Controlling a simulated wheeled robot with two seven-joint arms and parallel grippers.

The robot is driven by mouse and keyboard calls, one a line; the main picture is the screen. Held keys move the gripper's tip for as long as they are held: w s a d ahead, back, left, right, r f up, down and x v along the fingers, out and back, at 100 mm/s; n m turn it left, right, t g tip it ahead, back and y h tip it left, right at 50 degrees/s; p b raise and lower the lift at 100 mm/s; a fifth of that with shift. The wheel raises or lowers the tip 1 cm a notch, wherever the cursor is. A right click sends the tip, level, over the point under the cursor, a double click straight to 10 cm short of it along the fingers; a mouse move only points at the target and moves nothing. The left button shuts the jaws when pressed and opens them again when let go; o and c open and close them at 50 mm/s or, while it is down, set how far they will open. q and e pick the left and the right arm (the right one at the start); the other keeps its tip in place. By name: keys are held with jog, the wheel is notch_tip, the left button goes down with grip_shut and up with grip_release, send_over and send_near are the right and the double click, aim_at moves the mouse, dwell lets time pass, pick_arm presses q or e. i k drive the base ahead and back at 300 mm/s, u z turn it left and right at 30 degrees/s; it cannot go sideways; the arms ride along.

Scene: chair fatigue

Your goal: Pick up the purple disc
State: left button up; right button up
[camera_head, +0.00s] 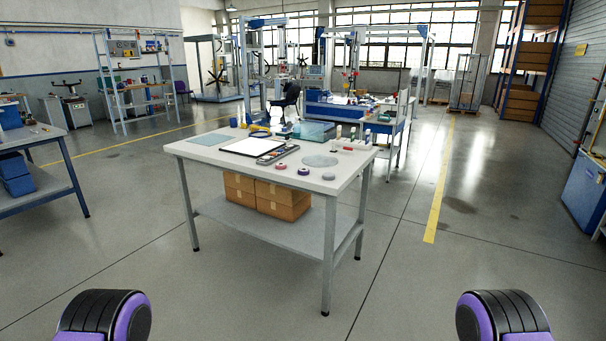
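The purple disc (303,171) is small and lies on the white top of the workbench (215,150), close to its front edge. It is the middle one of a short row, between a reddish disc (281,166) on its left and a grey disc (328,176) on its right. The discs are far off and small, so fine detail is hard to make out. Only black and purple parts of my arms show at the bottom left and bottom right corners. Neither gripper is in view, and nothing of mine is near the bench.
The floor before the bench is clear. A blue-legged table (30,137) stands left.

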aim_at(303, 172)
jog(key=z, duration=0.15)
jog(key=i, duration=1.85)
jog(key=u, duration=2.25)
jog(key=i, duration=0.8)
jog(key=z, duration=2.1)
